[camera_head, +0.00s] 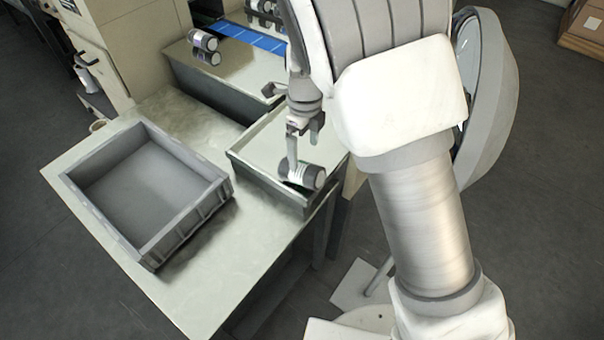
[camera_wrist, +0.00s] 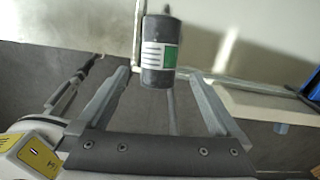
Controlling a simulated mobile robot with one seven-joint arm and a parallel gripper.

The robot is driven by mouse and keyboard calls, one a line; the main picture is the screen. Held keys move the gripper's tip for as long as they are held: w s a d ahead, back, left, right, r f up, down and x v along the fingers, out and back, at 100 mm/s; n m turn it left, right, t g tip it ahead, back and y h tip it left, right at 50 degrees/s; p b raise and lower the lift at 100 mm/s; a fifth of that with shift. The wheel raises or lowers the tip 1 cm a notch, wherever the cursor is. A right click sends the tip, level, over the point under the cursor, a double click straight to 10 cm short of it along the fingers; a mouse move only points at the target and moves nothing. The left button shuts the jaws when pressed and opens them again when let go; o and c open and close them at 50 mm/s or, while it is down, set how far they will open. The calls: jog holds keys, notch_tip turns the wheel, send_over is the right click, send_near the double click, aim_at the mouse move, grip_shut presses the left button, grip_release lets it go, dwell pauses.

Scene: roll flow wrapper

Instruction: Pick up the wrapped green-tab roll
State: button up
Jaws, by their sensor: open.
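The wrapped green-tab roll (camera_head: 306,176) is a dark cylinder with a white label. It lies near the front right edge of a metal tray (camera_head: 262,143). In the wrist view the roll (camera_wrist: 160,50) shows its white label and green patch, between and slightly beyond the two fingertips. My gripper (camera_head: 296,158) is open and comes down at the roll from above. In the wrist view my gripper (camera_wrist: 159,78) has visible gaps on both sides of the roll. I cannot tell whether a finger touches it.
A grey empty crate (camera_head: 192,222) stands on the pale table (camera_head: 235,250) to the left. Two more dark rolls (camera_head: 203,40) lie on the machine outfeed at the back. A blue belt (camera_head: 245,38) runs behind. Bare table lies between crate and tray.

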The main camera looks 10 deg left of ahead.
aim_at(302, 165)
jog(key=f, duration=0.2)
jog(key=f+b, duration=0.1)
jog(key=f, duration=0.5)
jog(key=shift+a+f, duration=0.15)
jog(key=shift+a, duration=0.1)
grip_shut()
